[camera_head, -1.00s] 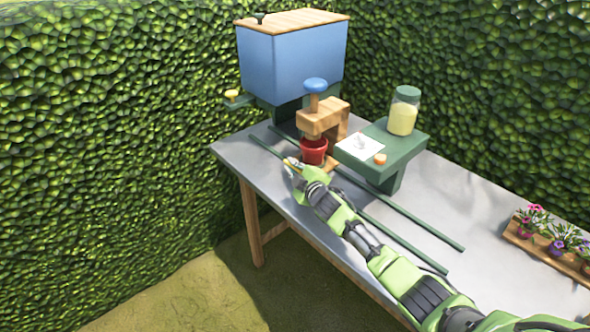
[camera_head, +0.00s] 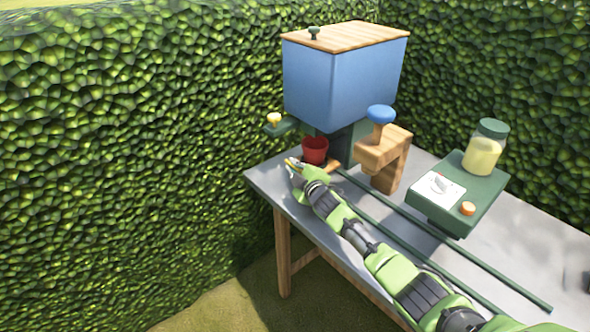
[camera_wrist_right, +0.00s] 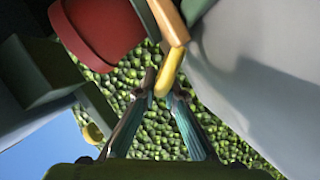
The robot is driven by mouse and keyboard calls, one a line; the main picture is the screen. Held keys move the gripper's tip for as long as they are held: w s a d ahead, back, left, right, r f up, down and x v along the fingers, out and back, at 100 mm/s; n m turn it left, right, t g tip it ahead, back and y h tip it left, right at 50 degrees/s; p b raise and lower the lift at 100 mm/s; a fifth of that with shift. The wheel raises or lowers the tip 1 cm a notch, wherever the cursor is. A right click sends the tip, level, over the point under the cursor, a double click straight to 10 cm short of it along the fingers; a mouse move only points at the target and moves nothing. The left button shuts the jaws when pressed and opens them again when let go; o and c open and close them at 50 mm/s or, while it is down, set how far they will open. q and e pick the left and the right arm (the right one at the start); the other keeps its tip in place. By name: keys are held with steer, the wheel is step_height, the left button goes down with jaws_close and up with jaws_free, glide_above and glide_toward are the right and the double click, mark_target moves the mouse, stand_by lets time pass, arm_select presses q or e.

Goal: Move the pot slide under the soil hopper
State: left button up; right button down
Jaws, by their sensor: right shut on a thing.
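The red pot (camera_head: 315,150) stands on the small wooden pot slide (camera_head: 332,166), on the green rails (camera_head: 400,240). The pot is below the front left part of the blue soil hopper (camera_head: 345,82); how exactly it lines up with the outlet is hard to tell. My right gripper (camera_head: 291,165) is at the slide's front, left of the pot. In the right wrist view, its fingers (camera_wrist_right: 160,88) are shut on the slide's yellow handle (camera_wrist_right: 170,70), with the red pot (camera_wrist_right: 105,30) close above. My left gripper is not in view.
A wooden press (camera_head: 385,155) with a blue knob stands right of the pot. A green stand (camera_head: 480,200) holds a jar (camera_head: 484,148), a white card and an orange knob. A yellow knob (camera_head: 274,118) sits by the hopper. The hedge lies behind.

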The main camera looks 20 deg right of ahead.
steer(key=shift+w, duration=0.15)
steer(key=shift+a+r, duration=0.1)
steer(key=shift+r, duration=0.05)
steer(key=c, duration=2.2)
jaws_free()
steer(key=shift+w, duration=0.1)
steer(key=shift+o, duration=0.3)
steer(key=shift+w+f, duration=0.15)
steer(key=shift+f, duration=0.05)
